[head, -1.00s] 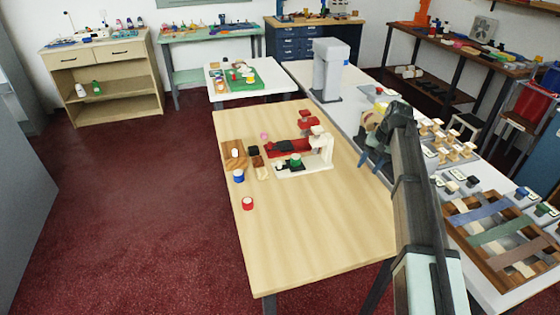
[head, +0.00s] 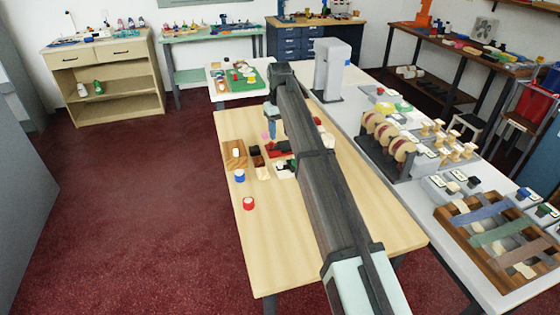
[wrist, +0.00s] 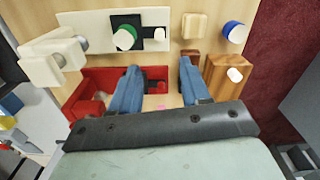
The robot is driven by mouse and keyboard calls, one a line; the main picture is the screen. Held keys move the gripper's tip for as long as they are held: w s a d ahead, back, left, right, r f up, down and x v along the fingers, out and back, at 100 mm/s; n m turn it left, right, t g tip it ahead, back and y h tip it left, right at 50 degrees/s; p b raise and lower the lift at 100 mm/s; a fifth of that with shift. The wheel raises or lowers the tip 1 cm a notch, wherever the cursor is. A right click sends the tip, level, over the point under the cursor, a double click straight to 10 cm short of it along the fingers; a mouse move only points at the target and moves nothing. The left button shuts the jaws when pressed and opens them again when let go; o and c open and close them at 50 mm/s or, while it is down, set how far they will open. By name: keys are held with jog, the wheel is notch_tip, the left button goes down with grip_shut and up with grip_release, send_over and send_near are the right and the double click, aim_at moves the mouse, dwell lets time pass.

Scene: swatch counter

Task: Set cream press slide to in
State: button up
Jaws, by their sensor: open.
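The cream press (wrist: 75,30) shows in the wrist view at the upper left, with an upright cream post (wrist: 55,63) at its left end. On it are a dark square and a green knob with a white top (wrist: 125,38). Which part is its slide, and its setting, I cannot tell for sure. In the head view my arm hides most of this press. My gripper (wrist: 160,66) is open, its blue fingers pointing down over a red press (wrist: 98,80), to one side of the cream one. It also shows in the head view (head: 271,136). Nothing is between the fingers.
A wooden block (wrist: 220,75) with a white knob, a cream block (wrist: 195,26) and a blue-and-white piece (wrist: 233,32) lie near. A red-and-white piece (head: 249,203) stands near the table's left edge. The front of the table (head: 290,250) is clear.

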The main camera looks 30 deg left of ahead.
aim_at(280, 162)
notch_tip(280, 162, down, 13)
jog(key=shift+d+f, duration=0.1)
dwell(0.5)
jog(key=shift+c, duration=0.4)
grip_shut()
